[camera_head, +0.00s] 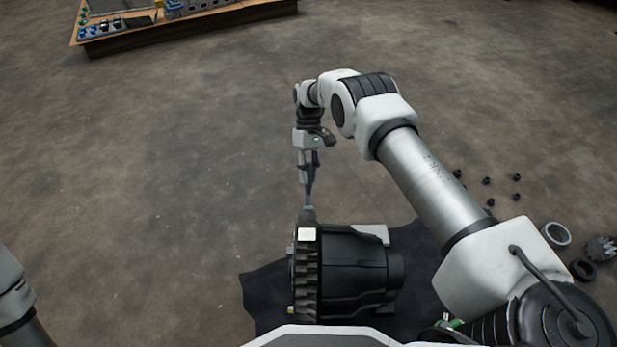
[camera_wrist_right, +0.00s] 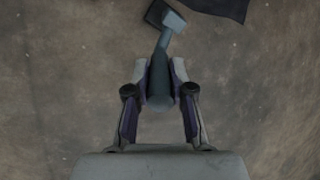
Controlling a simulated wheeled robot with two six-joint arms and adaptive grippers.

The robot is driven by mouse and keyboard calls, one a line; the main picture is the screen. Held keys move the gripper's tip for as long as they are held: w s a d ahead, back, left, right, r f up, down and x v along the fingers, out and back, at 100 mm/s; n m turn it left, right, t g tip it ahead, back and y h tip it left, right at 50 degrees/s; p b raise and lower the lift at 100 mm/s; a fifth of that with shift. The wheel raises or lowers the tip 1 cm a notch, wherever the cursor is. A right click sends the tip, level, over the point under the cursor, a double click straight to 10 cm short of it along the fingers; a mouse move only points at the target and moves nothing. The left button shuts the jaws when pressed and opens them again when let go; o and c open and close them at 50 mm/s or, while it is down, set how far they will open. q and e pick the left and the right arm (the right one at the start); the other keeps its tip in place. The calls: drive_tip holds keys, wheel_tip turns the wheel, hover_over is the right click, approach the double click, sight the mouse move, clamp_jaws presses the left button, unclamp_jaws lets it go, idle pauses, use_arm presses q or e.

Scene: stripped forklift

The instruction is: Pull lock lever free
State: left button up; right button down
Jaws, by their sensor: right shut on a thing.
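My right gripper (camera_head: 309,186) points down in the head view and is shut on the lock lever. In the right wrist view the gripper (camera_wrist_right: 160,85) grips the blue-grey bar of the lever (camera_wrist_right: 162,55) between its fingers. The lever's far end has a pale head (camera_wrist_right: 174,21) with a dark block beside it. My left gripper is out of view.
The unit lies on a dark cloth (camera_head: 262,290) on the concrete floor, and a corner of cloth (camera_wrist_right: 220,8) shows in the wrist view. A ring (camera_head: 556,234) and several small dark parts lie at right. A low bench (camera_head: 185,25) stands far left; the floor between is clear.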

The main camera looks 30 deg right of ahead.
drive_tip(key=c, duration=1)
unclamp_jaws()
drive_tip(key=shift+d+f, duration=0.1)
drive_tip(key=shift+f, duration=0.05)
drive_tip(key=shift+w, duration=0.1)
drive_tip(key=v, duration=0.7)
drive_tip(key=shift+w+r, duration=0.1)
drive_tip(key=shift+r, duration=0.2)
